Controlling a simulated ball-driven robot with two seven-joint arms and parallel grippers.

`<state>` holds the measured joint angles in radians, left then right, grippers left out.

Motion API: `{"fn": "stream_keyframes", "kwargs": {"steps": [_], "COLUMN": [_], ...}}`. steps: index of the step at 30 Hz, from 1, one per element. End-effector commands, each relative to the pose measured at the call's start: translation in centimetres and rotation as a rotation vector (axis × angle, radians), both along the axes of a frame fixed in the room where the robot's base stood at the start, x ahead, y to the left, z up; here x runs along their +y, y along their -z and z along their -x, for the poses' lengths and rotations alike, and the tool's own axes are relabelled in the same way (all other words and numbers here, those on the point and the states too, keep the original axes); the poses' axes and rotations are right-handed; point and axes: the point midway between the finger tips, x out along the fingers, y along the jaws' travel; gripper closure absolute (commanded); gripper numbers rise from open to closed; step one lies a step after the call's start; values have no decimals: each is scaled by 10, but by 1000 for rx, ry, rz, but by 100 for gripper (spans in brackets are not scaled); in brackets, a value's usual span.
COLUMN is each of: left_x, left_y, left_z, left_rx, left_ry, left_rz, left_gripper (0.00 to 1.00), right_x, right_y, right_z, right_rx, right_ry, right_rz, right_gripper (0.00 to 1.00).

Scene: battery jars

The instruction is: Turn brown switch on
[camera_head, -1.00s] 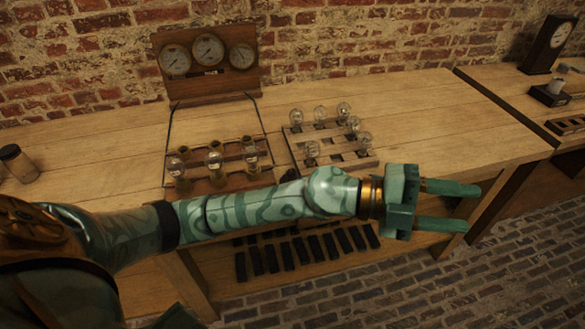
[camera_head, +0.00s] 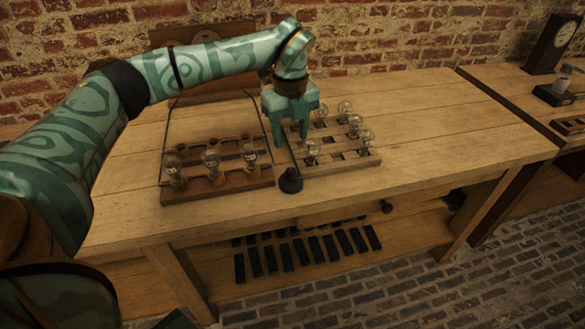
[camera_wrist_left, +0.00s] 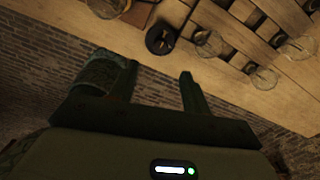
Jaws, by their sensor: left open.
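A small round dark knob-like switch (camera_head: 290,181) sits on the table near its front edge, between the two wooden racks. Its brown colour is hard to confirm, as it looks nearly black. It also shows in the left wrist view as a dark disc (camera_wrist_left: 160,41) with a small mark on top. My left gripper (camera_head: 291,140) points down, open and empty, above and slightly behind the switch in the head view. In the wrist view its two fingers (camera_wrist_left: 158,70) stand apart, with the switch beyond their tips. My right gripper is in neither view.
A rack (camera_head: 228,185) with glass jars stands left of the switch. A rack with several bulbs (camera_head: 352,162) stands close on the right. My left arm partly hides the wooden gauge panel (camera_head: 240,31). The table's right side (camera_head: 450,120) is clear.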

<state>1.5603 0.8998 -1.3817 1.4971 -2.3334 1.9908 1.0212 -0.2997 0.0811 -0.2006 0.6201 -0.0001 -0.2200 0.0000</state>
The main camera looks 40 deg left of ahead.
Motion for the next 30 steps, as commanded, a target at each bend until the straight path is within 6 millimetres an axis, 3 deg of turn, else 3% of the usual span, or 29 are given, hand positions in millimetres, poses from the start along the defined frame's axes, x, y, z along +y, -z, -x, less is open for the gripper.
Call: {"fn": "stream_keyframes", "kwargs": {"steps": [1,3,10,16,25,26,30], "left_x": [0,0,0,0,-1,-1,-1], "left_y": [22,40,86,102,103,103,103], "left_z": [0,0,0,0,0,0,0], "left_rx": [7,8,4,0,-2,-2,-2], "left_ry": [2,1,3,3,3,3,3], "left_rz": [0,0,0,1,1,1,1], "left_gripper": [52,52,52,52,52,58,96], "right_x": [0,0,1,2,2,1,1], "right_y": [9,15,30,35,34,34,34], "right_z": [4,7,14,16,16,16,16], "right_rx": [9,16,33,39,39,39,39], "right_ry": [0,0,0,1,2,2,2], "right_rz": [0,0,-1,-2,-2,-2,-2], "right_gripper": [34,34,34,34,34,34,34]}}
